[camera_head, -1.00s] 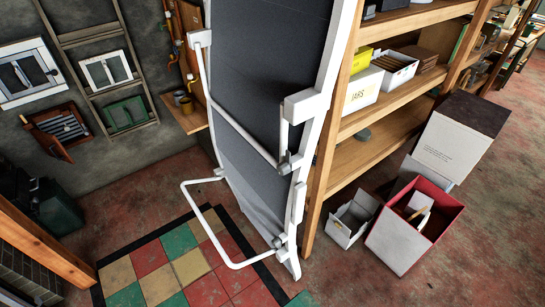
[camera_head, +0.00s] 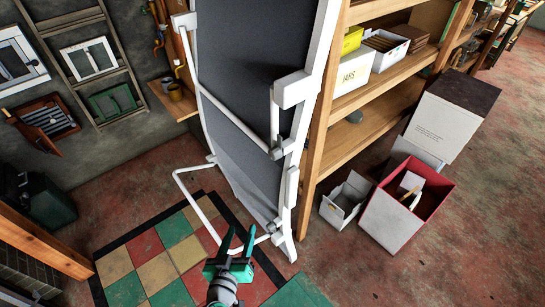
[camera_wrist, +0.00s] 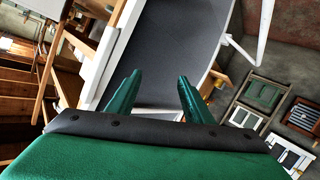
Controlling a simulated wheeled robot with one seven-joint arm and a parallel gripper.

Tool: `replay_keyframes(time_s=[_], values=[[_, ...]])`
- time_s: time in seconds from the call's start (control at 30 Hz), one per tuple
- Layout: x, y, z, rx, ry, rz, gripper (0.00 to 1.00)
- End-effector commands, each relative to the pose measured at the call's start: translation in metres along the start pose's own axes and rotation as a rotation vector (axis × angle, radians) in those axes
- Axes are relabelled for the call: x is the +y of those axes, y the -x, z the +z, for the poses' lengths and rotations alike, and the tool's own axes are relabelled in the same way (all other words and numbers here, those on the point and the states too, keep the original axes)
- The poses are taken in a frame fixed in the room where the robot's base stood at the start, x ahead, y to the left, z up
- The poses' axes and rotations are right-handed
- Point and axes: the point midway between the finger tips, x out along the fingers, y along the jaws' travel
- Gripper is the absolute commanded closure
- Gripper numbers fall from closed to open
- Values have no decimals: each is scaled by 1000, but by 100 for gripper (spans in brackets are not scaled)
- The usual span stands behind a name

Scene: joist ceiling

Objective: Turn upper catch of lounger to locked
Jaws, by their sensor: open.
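The lounger (camera_head: 240,60) stands upright, with dark grey fabric in a white frame and bent white tube legs. It also fills the middle of the wrist view (camera_wrist: 168,50). The upper catch (camera_head: 277,152) is a small grey fitting at the lower end of a white tube on the frame's right side. The lower catch (camera_head: 273,227) is a similar fitting near the foot. My gripper (camera_head: 239,236) is green, open and empty, low in front of the lounger near the lower tube loop. Its two fingers (camera_wrist: 157,82) point at the fabric in the wrist view. I cannot make out either catch there.
A wooden shelf (camera_head: 345,140) with boxes stands close on the lounger's right. A small grey box (camera_head: 345,200) and a red-lined box (camera_head: 395,215) sit on the floor. A wooden ladder (camera_head: 65,15) and small framed pieces are on the left wall.

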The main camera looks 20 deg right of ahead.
Motion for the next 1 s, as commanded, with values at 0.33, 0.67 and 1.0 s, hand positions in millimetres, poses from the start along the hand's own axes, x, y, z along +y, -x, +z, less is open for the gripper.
replay_keyframes(time_s=[0.33,0.67,1.0], values=[[37,-22,-133,105,-258,421,54],[66,11,-209,193,-540,710,54],[83,5,-217,206,-589,756,54]])
